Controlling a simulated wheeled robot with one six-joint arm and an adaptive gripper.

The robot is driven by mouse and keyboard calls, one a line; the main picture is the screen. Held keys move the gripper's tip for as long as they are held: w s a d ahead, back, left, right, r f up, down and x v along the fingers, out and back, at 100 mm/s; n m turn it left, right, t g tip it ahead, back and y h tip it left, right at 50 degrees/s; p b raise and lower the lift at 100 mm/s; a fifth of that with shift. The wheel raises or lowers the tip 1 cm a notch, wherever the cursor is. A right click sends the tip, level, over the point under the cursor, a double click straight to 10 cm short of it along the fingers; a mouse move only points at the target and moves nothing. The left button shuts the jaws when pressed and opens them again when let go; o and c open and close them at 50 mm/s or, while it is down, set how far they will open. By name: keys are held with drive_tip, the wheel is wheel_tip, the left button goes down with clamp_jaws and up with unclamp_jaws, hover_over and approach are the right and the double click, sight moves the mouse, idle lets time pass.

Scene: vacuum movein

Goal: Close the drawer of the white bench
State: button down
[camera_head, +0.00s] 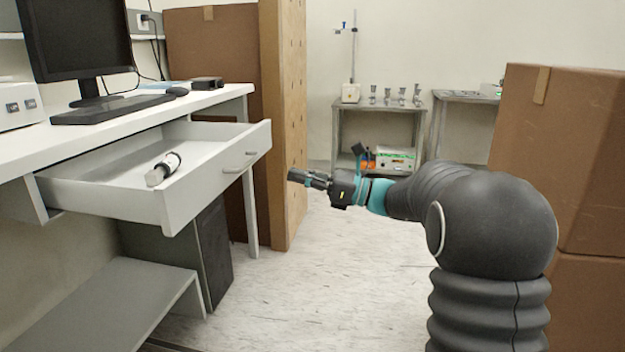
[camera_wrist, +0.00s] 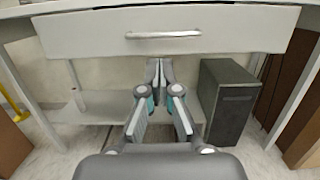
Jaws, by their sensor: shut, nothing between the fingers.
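The white bench (camera_head: 120,112) stands at the left in the head view. Its drawer (camera_head: 212,185) is pulled well out, with a metal handle (camera_head: 240,163) on its front. A small white and black cylindrical item (camera_head: 163,170) lies inside the drawer. My gripper (camera_head: 292,175) is shut and empty, to the right of the drawer front and apart from it in the head view. In the wrist view the drawer front (camera_wrist: 240,28) spans the top, with its handle (camera_wrist: 163,34) above my fingertips (camera_wrist: 158,66).
A monitor (camera_head: 75,35) and keyboard (camera_head: 112,108) stand on the bench. A dark computer tower (camera_head: 215,255) stands below, near a low shelf (camera_head: 110,300). A tall perforated wooden panel (camera_head: 283,120) stands behind the drawer. Cardboard boxes (camera_head: 560,150) stand right. The middle floor (camera_head: 330,280) is clear.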

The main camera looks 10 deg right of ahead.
sight(251, 163)
drive_tip(key=x, duration=0.8)
drive_tip(key=shift+a, duration=0.15)
drive_tip(key=shift+w, duration=0.1)
